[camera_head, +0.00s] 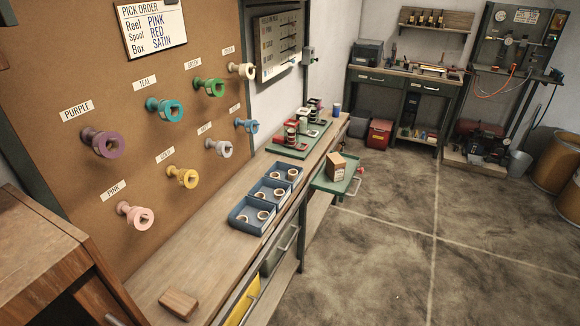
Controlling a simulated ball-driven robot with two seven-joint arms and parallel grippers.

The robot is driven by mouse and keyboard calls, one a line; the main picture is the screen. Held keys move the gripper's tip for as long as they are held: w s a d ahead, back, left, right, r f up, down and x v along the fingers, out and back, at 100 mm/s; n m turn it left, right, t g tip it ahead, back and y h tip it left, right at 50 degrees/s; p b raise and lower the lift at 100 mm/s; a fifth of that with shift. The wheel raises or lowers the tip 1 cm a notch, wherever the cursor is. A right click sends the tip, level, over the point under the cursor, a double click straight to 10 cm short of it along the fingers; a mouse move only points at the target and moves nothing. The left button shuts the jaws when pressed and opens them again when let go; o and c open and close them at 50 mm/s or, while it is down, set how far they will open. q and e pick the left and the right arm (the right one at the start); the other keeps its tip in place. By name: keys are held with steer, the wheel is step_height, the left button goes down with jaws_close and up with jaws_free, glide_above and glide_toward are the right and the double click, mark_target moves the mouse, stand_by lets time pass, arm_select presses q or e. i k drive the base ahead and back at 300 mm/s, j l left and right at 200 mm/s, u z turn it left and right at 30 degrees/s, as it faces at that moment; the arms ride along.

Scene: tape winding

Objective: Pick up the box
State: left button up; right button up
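A small brown cardboard box (336,166) stands upright on a green tray or shelf (325,184) that juts out from the right side of the long wooden bench. A white label shows on its face, too small to read. Three blue open boxes (252,228) stand in a row on the bench, each with small ring-shaped spools inside. A pick order card (150,25) on the pegboard reads Reel PINK, Spool RED, Box SATIN. Neither of my grippers is in view.
Coloured reels, among them a pink one (135,215), stick out from the pegboard. A wooden block (178,303) lies on the bench's near end. A green spool rack (300,138) stands farther along. The concrete floor to the right is clear.

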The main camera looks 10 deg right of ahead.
mark_target(335, 165)
steer(key=i+l+u, duration=0.15)
steer(key=u, duration=0.2)
steer(key=i+l+u, duration=0.15)
steer(key=l+u, duration=0.25)
steer(key=i+l+u, duration=0.1)
steer(key=l+u, duration=0.25)
